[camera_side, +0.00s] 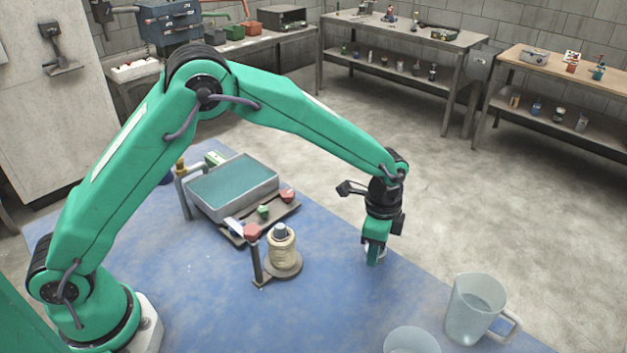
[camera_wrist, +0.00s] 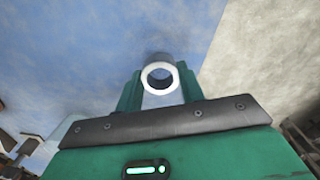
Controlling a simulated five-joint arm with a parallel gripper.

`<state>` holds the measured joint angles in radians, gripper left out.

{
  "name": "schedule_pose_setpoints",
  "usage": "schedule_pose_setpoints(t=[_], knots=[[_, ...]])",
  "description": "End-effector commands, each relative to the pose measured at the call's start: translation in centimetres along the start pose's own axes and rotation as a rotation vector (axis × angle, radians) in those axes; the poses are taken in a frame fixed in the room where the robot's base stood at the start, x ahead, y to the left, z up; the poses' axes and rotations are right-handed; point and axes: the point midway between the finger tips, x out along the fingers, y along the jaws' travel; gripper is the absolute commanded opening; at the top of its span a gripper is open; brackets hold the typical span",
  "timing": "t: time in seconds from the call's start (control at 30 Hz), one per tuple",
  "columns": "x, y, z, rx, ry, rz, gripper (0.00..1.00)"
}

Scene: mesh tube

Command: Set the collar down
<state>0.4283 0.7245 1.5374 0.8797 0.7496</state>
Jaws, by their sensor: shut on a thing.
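The collar (camera_wrist: 160,65) is a short pale ring with a bright white rim and a grey outer wall. In the wrist view it sits between the two green fingers of my gripper (camera_wrist: 160,85), its opening facing the camera. In the side view my gripper (camera_side: 375,253) points straight down low over the right part of the blue table, near its edge. Only a small pale bit of the collar shows there beside the fingers. My gripper is shut on the collar. I cannot tell whether the collar touches the table.
A spool of cord (camera_side: 282,252) on a round base stands left of my gripper, beside a red-topped post (camera_side: 253,255). A grey tray (camera_side: 235,205) lies behind them. Clear mugs (camera_side: 475,308) stand at the front right. The blue surface (camera_side: 320,295) between is bare.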

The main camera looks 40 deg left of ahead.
Motion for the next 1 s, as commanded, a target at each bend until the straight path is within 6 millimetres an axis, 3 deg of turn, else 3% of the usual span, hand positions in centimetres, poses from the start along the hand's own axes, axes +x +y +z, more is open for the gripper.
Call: schedule_pose_setpoints(t=[0.2,0.67,0.7,0.77,0.8,1.0], knots=[[2.1,0.0,0.0,0.0,0.0,0.0,0.13],[2.5,0.0,0.0,0.0,0.0,0.0,0.13],[2.5,0.0,0.0,0.0,0.0,0.0,0.44],[2.5,0.0,0.0,0.0,0.0,0.0,0.56],[2.5,0.0,0.0,0.0,0.0,0.0,0.6],[2.5,0.0,0.0,0.0,0.0,0.0,0.6]])
